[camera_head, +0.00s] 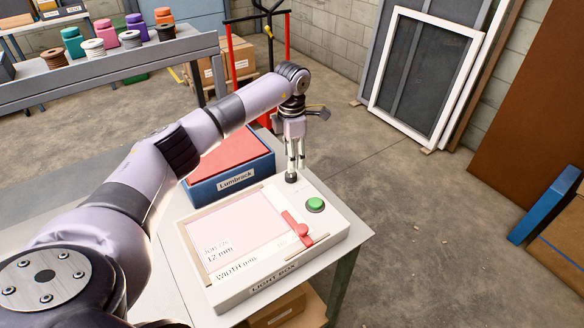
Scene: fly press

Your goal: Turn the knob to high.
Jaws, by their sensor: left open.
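A white light box (221,291) lies on the table, with a pale lit panel and a "LIGHT BOX" label on its front. At its right side is a red knob (302,230) with a long pointer arm that slants up and to the left. No "high" mark can be read at this size. A green round button (315,204) sits behind the knob. My left gripper (293,174) points down over the back right part of the box, behind the knob and apart from it. It is open and empty. Its fingertips are small and dark here. My right gripper is not in view.
A blue "Lumbrock" box (235,181) with a red top stands behind the light box. The table (174,278) has bare room to the left. A shelf (110,72) with several colored spools and jars is at the back left. Framed screens (425,70) lean on the wall.

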